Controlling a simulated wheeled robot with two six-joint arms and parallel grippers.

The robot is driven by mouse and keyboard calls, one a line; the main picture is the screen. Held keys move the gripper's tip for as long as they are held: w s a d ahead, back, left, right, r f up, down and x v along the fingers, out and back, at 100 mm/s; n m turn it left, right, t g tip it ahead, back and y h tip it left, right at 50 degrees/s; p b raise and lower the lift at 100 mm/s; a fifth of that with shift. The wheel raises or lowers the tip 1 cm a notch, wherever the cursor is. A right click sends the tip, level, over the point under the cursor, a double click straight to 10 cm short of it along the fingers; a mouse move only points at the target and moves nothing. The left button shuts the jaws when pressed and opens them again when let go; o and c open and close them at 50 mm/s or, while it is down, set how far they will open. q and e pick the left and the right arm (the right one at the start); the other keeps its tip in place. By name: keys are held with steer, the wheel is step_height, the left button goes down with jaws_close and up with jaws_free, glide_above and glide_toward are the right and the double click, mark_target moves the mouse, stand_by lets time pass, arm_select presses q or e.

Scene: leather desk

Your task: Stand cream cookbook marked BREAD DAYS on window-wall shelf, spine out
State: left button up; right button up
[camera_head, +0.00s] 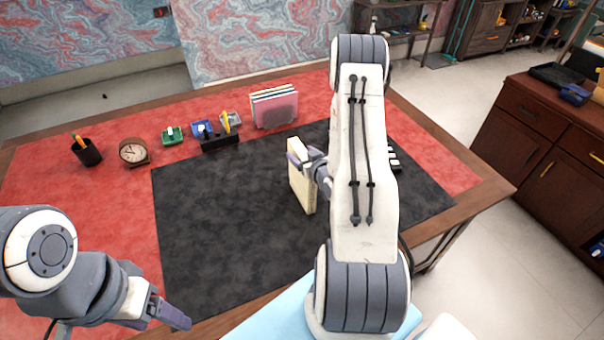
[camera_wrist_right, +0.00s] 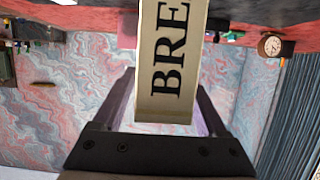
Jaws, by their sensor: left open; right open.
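The cream cookbook (camera_head: 301,188) stands upright on the black desk mat (camera_head: 220,230). In the right wrist view its spine (camera_wrist_right: 171,75) shows the large letters BRE; the rest of the title is out of view. My right gripper (camera_head: 306,162) is at the book's upper part, open, with its fingers on either side of the spine; it also shows in the right wrist view (camera_wrist_right: 166,105). My left gripper (camera_head: 168,315) is open and empty near the desk's front left edge. I cannot tell which shelf is the window-wall one.
A pink file holder (camera_head: 275,108), small trays (camera_head: 203,130), a clock (camera_head: 133,152) and a pen cup (camera_head: 87,151) line the desk's back. A dark wood cabinet (camera_head: 545,140) stands right; low shelving (camera_head: 405,22) stands behind. The mat's left half is clear.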

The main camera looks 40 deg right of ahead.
jaws_close()
steer(key=shift+w, duration=0.1)
stand_by(1.4)
